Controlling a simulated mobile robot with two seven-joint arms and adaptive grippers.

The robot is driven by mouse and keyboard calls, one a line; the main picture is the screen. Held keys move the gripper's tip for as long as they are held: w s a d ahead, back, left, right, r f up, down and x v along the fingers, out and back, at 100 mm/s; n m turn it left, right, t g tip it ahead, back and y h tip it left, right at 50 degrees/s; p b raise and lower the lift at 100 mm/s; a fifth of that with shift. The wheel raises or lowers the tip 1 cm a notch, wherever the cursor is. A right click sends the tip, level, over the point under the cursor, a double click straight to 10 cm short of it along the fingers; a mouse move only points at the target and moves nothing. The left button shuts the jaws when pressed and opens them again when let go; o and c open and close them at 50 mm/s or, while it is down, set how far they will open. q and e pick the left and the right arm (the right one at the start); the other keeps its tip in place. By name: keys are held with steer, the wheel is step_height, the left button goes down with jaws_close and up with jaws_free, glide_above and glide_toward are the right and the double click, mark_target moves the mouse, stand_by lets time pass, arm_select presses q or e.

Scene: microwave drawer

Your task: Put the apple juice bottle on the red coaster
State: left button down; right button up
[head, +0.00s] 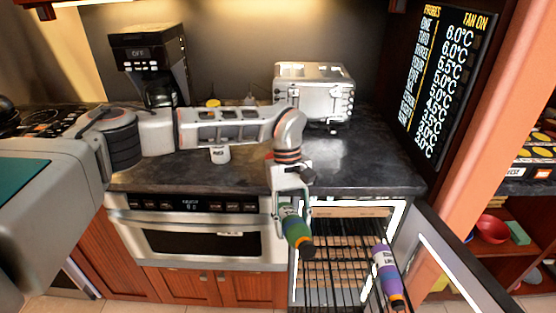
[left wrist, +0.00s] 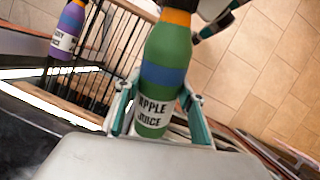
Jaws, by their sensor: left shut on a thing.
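The apple juice bottle (head: 297,232) is green with a blue band, and its label is readable in the left wrist view (left wrist: 165,78). My left gripper (head: 287,201) is shut on it, with a finger on each side of the bottle. The bottle is tilted, its orange-and-dark neck end toward the lower right in the head view. It is held in front of or over the wire racks of an open cabinet; the exact gap cannot be told. I see no red coaster in either view. My right gripper is not in view.
A purple juice bottle (head: 387,270) lies on the wire rack (head: 340,268), right of the held bottle. The open cabinet's door (head: 455,265) stands out to the right. The counter (head: 385,170) holds a toaster (head: 314,94), a coffee maker (head: 150,60) and a white cup (head: 220,154).

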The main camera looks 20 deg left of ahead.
arm_select(q)
steer(key=w+d+r+n+t+h+b, duration=0.1)
steer(key=w+d+r+n+t+h, duration=0.15)
steer(key=w+r+n+h, duration=0.4)
steer(key=w+d+r+n+t+h+b, duration=0.1)
steer(key=w+d+r+n+t+h, duration=0.15)
steer(key=w+r+n, duration=0.55)
steer(key=w+a+r+n+t+y+b, duration=0.1)
steer(key=w+a+r+n+t, duration=0.35)
steer(key=a+r+t, duration=0.3)
steer(key=w+a+r+n+t+y+b, duration=0.1)
steer(key=w+a+r+n+t, duration=0.35)
steer(key=a+r+t, duration=0.35)
steer(key=shift+g, duration=0.75)
steer(key=f+b, duration=0.1)
steer(key=f, duration=0.5)
steer(key=f+b, duration=0.1)
steer(key=f, duration=0.5)
steer(key=f+b, duration=0.1)
steer(key=f, duration=0.5)
steer(key=shift+s+a+f, duration=0.1)
steer(key=shift+a+f, duration=0.3)
steer(key=shift+f, duration=0.2)
steer(key=shift+r, duration=0.1)
steer(key=c, duration=1.3)
jaws_free()
steer(key=shift+o, duration=0.2)
